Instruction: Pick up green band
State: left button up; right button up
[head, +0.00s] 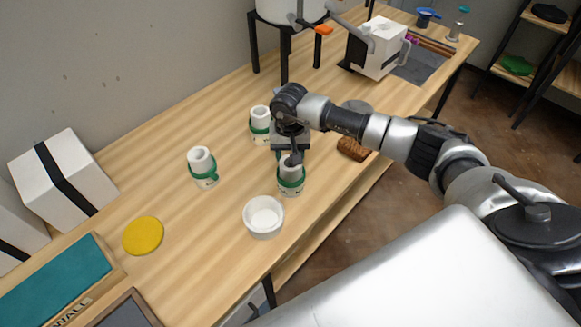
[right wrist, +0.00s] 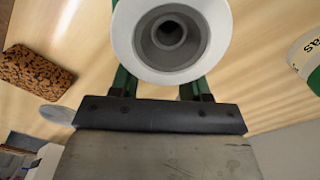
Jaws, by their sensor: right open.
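Several white hollow cylinders, each with a green band, stand on the wooden table. The nearest green band (head: 291,187) is around a cylinder (head: 290,173) right under my right gripper (head: 291,158). Another green band (head: 208,180) is around the cylinder to the left, and a third (head: 259,130) around the one behind. My right gripper is open, its fingers on either side of the nearest cylinder. In the right wrist view that cylinder (right wrist: 125,35) covers the fingertips, and whether they touch the band is hidden. My left gripper is out of view.
A white bowl (head: 264,217) stands close in front of the nearest cylinder. A brown speckled block (head: 352,149) lies to the right, near the table edge; it also shows in the right wrist view (right wrist: 37,72). A yellow disc (head: 143,236) lies left. The tabletop between is clear.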

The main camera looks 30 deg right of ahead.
grip_shut()
jog(key=shift+r, duration=0.1)
notch_tip(320, 180, up, 10)
jog(key=b, duration=0.2)
jog(key=shift+b, duration=0.3)
